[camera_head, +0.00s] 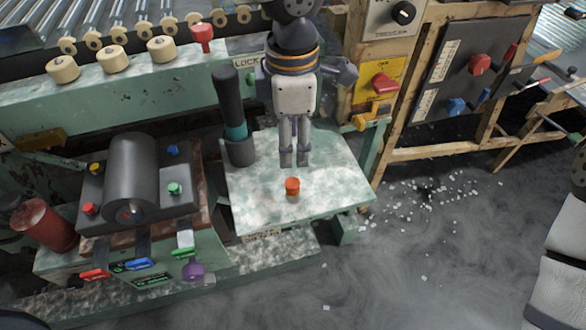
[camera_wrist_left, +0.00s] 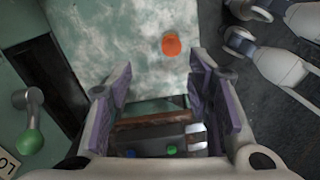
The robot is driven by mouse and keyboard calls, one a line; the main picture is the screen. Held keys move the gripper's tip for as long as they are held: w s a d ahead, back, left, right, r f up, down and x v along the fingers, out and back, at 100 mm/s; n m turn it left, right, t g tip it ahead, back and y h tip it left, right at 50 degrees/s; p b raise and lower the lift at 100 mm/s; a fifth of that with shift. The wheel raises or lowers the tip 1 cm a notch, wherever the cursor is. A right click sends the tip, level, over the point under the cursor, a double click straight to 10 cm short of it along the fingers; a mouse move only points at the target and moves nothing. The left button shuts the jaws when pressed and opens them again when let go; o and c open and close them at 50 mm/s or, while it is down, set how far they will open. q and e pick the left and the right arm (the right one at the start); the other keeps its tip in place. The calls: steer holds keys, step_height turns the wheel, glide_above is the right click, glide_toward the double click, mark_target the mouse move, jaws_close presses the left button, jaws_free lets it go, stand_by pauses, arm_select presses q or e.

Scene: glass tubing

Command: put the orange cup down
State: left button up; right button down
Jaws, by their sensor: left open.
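The orange cup (camera_head: 292,186) is small and stands upright on the marbled green-white table (camera_head: 330,195), near its front edge. My left gripper (camera_head: 295,158) points down above the table, just behind the cup in the head view. Its fingers are apart with nothing between them. In the left wrist view the cup (camera_wrist_left: 171,45) lies beyond the open fingers (camera_wrist_left: 162,85), on the bare tabletop, not touching them. My right gripper is not clearly shown.
A dark bottle-shaped tool in a holder (camera_head: 240,148) stands at the table's back left. A machine with a dark roller (camera_head: 131,178) and coloured knobs is left of the table. A wooden-framed panel (camera_head: 470,75) is at the right. White fragments (camera_head: 430,200) litter the floor.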

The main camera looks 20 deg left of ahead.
mark_target(292, 183)
arm_select(q)
steer(key=f, duration=0.3)
steer(key=s+f, duration=0.1)
steer(key=f, duration=0.5)
steer(key=shift+s+d+f+b, duration=0.25)
steer(key=shift+s+f+b, duration=0.05)
steer(key=shift+s, duration=0.05)
steer(key=shift+f, duration=0.45)
steer(key=shift+c, duration=0.5)
jaws_close()
steer(key=shift+r, duration=0.1)
